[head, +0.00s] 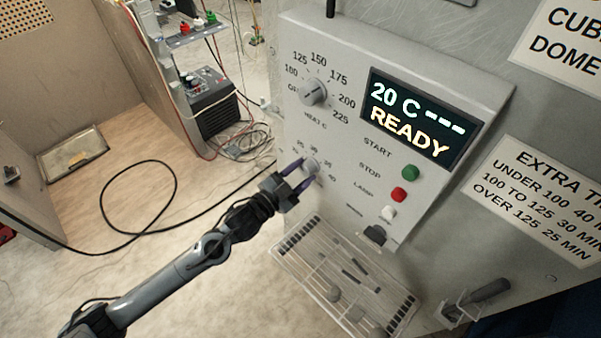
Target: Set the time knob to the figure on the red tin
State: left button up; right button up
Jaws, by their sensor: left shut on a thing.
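The time knob (312,164) is the small pale lower knob on the grey control panel (350,205). Small figures ring it; 35 and 40 seem to stand at its right, and the others are hard to read. My left gripper (303,171) is shut on this knob, with a purple finger on either side. The fingers and knob hide its pointer, so I cannot tell its setting. No red tin can be made out. A red thing (6,235) is cut off at the left edge, too little to identify. My right gripper is not in view.
Above is the heat knob (313,92). The display (420,115) reads 20 C, dashes and READY. Green (411,172), red (398,194) and white (388,213) buttons sit at the right. A wire rack (345,275) juts out below. A notice (545,190) lists minutes.

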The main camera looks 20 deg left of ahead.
pick_arm(q)
jog(key=o, duration=1.1)
jog(key=shift+c, duration=0.2)
jog(key=shift+s+a, duration=0.2)
jog(key=shift+s, duration=0.4)
jog(key=v, duration=0.9)
jog(key=shift+s+b, duration=0.3)
jog(key=shift+b, duration=0.1)
jog(key=shift+a, duration=0.1)
